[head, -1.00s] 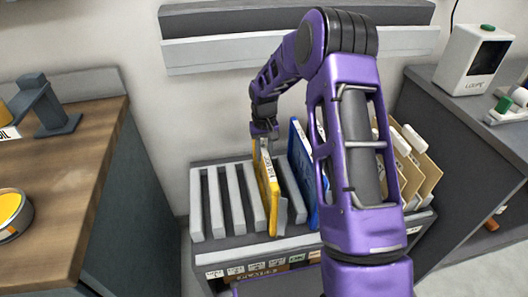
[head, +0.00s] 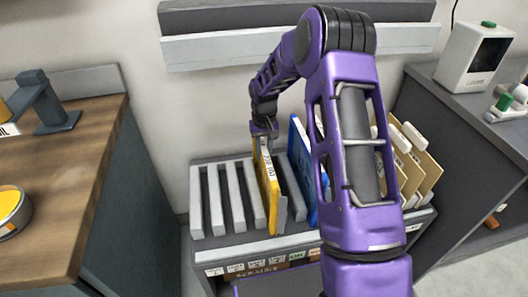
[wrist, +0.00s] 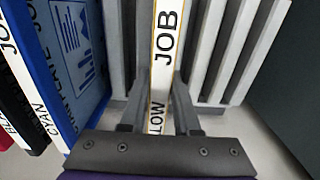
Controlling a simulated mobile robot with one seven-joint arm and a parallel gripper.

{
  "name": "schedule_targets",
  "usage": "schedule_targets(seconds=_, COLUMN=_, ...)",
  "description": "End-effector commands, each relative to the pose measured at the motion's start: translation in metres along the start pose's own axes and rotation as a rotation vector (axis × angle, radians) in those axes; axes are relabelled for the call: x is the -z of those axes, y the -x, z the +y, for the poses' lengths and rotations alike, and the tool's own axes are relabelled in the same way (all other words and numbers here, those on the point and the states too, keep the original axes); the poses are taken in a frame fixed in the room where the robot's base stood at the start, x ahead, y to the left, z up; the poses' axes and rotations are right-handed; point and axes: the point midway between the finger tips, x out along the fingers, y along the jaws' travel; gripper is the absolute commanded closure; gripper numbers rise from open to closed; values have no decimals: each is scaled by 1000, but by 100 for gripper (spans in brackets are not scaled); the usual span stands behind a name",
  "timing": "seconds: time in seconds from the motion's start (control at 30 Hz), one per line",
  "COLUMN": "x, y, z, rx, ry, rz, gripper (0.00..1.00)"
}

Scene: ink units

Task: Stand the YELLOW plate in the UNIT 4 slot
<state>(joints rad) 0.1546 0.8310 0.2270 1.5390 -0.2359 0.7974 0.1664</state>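The yellow plate (head: 268,185) stands upright in the grey slotted rack (head: 213,243), among the light grey dividers. In the wrist view its white edge (wrist: 165,45) with the letters "JOB" and "LOW" runs between my fingers. My gripper (wrist: 158,115) has a finger on each side of this edge, close against it. In the head view my gripper (head: 264,135) is at the plate's top back end. I cannot read which unit label lies in front of the plate, and its bottom edge is hidden.
A blue plate (head: 301,170) marked cyan stands to the right of the yellow one. Tan folders (head: 420,165) stand further right, partly behind my arm. Several empty slots lie to the left. A wooden counter (head: 80,180) is at the left.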

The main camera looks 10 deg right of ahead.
Motion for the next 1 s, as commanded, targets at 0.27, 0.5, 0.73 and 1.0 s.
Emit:
schedule_targets(seconds=0.27, x=0, y=-1, z=0, rx=0, ry=0, rz=-1, gripper=35)
schedule_targets(seconds=0.5, x=0, y=1, z=0, rx=0, ry=0, rz=-1, gripper=35)
schedule_targets(seconds=0.73, x=0, y=34, z=0, rx=-1, ry=1, rz=3, gripper=35)
schedule_targets(seconds=1.0, x=1, y=101, z=0, rx=0, ry=0, rz=4, gripper=35)
